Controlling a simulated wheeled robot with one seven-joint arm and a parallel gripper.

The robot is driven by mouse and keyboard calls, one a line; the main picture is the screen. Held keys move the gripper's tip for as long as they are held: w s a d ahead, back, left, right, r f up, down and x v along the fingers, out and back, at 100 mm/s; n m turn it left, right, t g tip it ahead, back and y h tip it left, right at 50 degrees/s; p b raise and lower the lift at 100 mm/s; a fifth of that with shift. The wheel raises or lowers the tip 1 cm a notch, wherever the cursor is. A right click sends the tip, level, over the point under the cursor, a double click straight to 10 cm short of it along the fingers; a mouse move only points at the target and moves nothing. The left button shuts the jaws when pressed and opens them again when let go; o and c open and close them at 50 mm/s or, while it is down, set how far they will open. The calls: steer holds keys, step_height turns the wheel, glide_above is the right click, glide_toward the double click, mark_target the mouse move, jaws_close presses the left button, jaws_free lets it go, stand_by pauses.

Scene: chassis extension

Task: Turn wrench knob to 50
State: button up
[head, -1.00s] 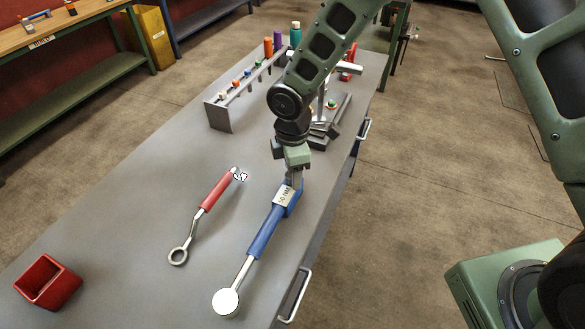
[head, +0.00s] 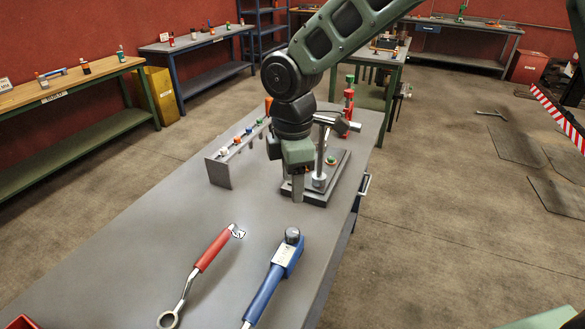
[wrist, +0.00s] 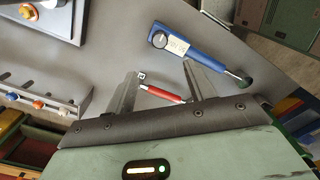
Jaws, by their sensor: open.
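The blue torque wrench (head: 265,293) lies on the grey workbench in the head view, its lower end cut off by the frame. Its grey-topped wrench knob (head: 292,236) is at the upper end, next to a pale label (head: 285,255) too small to read now. The wrench also shows in the wrist view (wrist: 198,55), with its knob (wrist: 159,40) at the left end. My gripper (head: 297,195) is above the bench, beyond the knob and apart from it. In the wrist view my gripper (wrist: 158,72) has its fingers spread with nothing held.
A red-handled ring wrench (head: 213,250) lies left of the blue wrench. A rack with coloured knobs (head: 220,172) stands farther back. A grey stand on a base plate (head: 318,190) is close by my gripper. Bare bench lies between rack and wrenches.

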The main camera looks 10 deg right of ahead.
steer(key=shift+r, duration=1.6)
